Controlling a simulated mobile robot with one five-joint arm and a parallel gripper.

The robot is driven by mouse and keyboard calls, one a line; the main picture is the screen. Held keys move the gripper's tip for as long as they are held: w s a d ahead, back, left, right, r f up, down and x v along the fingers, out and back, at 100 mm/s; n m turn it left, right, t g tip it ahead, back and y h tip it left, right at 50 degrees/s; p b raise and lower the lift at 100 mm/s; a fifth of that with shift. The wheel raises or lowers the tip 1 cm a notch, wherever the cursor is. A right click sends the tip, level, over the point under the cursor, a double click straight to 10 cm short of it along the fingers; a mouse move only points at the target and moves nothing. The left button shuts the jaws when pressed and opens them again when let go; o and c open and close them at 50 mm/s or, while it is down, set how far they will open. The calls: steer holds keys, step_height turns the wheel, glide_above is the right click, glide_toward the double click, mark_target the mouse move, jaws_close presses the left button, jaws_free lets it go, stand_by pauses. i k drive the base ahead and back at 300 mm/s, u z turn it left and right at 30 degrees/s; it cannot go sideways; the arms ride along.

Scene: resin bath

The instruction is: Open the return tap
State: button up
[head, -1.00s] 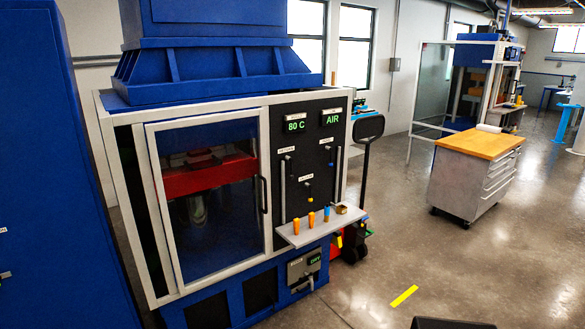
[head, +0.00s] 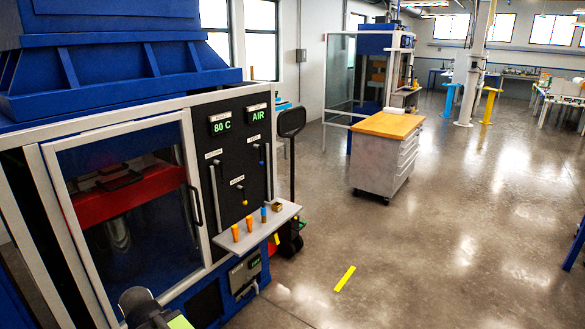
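The return tap (head: 216,162) is a small dark lever on the black panel (head: 228,170) of the blue press, under a white label that seems to read RETURN. A thin vertical pipe runs below it. I cannot tell the lever's exact angle. A second tap (head: 242,194), with a yellow tip, sits lower right under another label. A third tap (head: 260,160), with a blue tip, sits further right. Displays above read 80 C and AIR. A dark rounded part at the bottom left seems to be mine; no fingers of my gripper can be made out.
A grey shelf (head: 268,224) juts out below the panel, holding two orange plugs, a blue-topped piece and a brass block. The glazed door (head: 125,200) is shut. A pallet truck (head: 291,125) stands right of the press. A wood-topped cabinet (head: 385,165) stands beyond.

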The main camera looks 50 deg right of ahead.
mark_target(222, 182)
steer(key=z, duration=0.15)
steer(key=i, duration=1)
steer(key=z, duration=0.1)
